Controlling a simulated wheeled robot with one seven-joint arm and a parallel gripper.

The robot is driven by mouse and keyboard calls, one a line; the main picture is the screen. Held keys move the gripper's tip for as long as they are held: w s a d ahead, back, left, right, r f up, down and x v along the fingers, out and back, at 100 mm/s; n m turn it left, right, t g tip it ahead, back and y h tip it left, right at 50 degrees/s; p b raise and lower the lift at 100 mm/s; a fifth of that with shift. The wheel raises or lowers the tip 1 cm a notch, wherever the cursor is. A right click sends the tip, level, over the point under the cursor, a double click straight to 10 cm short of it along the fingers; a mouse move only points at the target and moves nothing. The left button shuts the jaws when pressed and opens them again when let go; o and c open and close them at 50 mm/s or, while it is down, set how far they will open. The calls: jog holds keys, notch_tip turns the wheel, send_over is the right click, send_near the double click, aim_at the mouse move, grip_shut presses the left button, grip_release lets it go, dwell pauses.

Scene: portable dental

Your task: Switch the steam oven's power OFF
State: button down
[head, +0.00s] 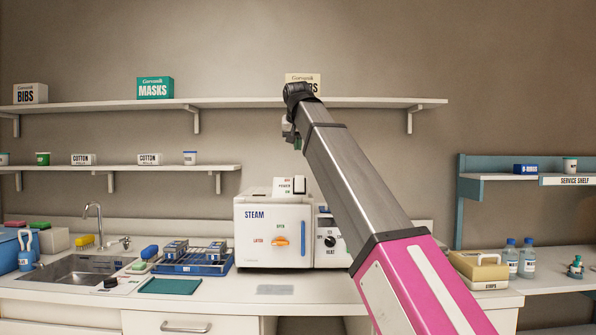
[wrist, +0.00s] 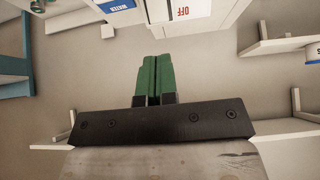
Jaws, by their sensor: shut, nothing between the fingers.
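The white steam oven (head: 274,254) stands on the counter in the head view, with an orange latch handle (head: 281,241) on its door. My gripper (head: 296,142) is above the oven, apart from the switch, and partly hidden by my arm. In the wrist view its green fingers (wrist: 158,80) are together and empty. A white panel with a red OFF label (wrist: 182,12) shows beyond them at the top edge.
A blue rack (head: 193,264) stands left of the oven. A long wall shelf (head: 240,102) with boxes runs above. A blue-labelled thing (wrist: 120,5) shows in the wrist view.

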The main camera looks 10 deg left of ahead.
send_near(298, 182)
jog(key=x, duration=0.3)
jog(key=w+x, duration=0.1)
jog(key=x, duration=0.1)
jog(key=shift+a+r, duration=0.1)
jog(key=shift+r, duration=0.05)
jog(key=shift+w+a+f, duration=0.15)
jog(key=shift+w+f, duration=0.3)
jog(key=shift+w, duration=0.05)
jog(key=shift+w, duration=0.1)
jog(key=shift+w+a+f+g, duration=0.15)
jog(key=shift+w+g, duration=0.4)
jog(key=shift+g, duration=0.05)
jog(key=shift+s, duration=0.15)
jog(key=shift+s+d+f, duration=0.25)
jog(key=shift+s, duration=0.45)
jog(key=shift+r, duration=0.1)
